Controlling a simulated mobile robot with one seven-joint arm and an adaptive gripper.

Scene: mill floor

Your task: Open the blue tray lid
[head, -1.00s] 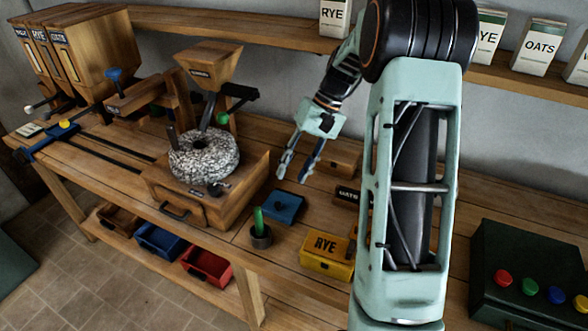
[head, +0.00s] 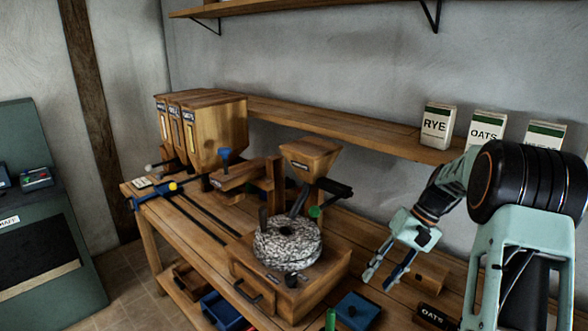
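A flat blue square piece (head: 357,310) with a small dark knob, looking like a lid, lies on the bench to the right of the millstone, near the bottom edge of the head view. I cannot tell what is under it. A blue open tray (head: 222,311) stands on the low shelf under the bench, cut by the picture edge. My gripper (head: 380,283) hangs over the bench, above and to the right of the blue lid in the picture. Its fingers point down, apart, with nothing between them.
The speckled millstone (head: 287,243) on its wooden base is left of my gripper. A green-topped piece (head: 331,320) stands left of the lid. Wooden bins (head: 202,130) stand at the far left.

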